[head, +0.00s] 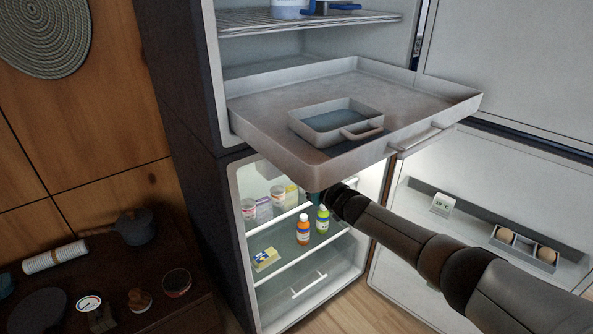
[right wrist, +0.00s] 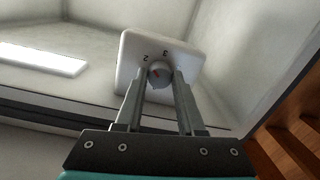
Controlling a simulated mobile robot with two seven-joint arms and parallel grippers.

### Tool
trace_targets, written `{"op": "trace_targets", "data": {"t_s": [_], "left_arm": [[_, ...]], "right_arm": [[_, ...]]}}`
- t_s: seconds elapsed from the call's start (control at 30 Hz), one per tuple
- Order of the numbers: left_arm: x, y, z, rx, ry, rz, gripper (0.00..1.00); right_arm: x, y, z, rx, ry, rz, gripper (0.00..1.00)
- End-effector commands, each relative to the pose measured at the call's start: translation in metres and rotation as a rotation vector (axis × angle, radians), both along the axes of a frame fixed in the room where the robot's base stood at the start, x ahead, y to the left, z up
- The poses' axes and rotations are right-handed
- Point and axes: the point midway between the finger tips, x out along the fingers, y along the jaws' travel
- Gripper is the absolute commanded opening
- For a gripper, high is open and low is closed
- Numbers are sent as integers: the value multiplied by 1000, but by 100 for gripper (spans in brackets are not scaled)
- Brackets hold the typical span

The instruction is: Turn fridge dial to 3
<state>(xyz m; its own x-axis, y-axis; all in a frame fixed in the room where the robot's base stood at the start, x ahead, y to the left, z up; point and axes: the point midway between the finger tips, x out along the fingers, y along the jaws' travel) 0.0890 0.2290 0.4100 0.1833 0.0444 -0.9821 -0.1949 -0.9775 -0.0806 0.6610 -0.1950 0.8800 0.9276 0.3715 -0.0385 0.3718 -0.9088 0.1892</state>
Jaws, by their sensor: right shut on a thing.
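The fridge (head: 235,195) stands with its lower compartment open and lit. My right arm reaches into the upper part of that compartment, and its fingertips are hidden there in the head view. In the right wrist view my right gripper (right wrist: 160,84) is shut on the small grey round dial (right wrist: 158,75). My left gripper is not in view.
A pulled-out drawer (head: 255,115) with a small tray (head: 300,128) in it overhangs my right arm. Bottles (head: 303,228) and jars stand on the shelf below. The open door (head: 410,215) on the right carries a thermometer (head: 441,204) and an egg holder (head: 510,245).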

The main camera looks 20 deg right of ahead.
Motion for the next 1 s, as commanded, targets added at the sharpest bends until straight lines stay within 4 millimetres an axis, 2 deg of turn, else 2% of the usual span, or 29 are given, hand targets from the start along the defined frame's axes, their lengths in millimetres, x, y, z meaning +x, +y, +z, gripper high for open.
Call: {"op": "trace_targets", "data": {"t_s": [0.53,0.77,1.0], "left_arm": [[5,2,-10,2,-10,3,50],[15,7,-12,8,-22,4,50],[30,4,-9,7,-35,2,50]], "right_arm": [[0,0,-2,480,175,1,0],[-1,0,-2,643,235,-1,0],[-1,1,-2,755,276,0,0]]}}
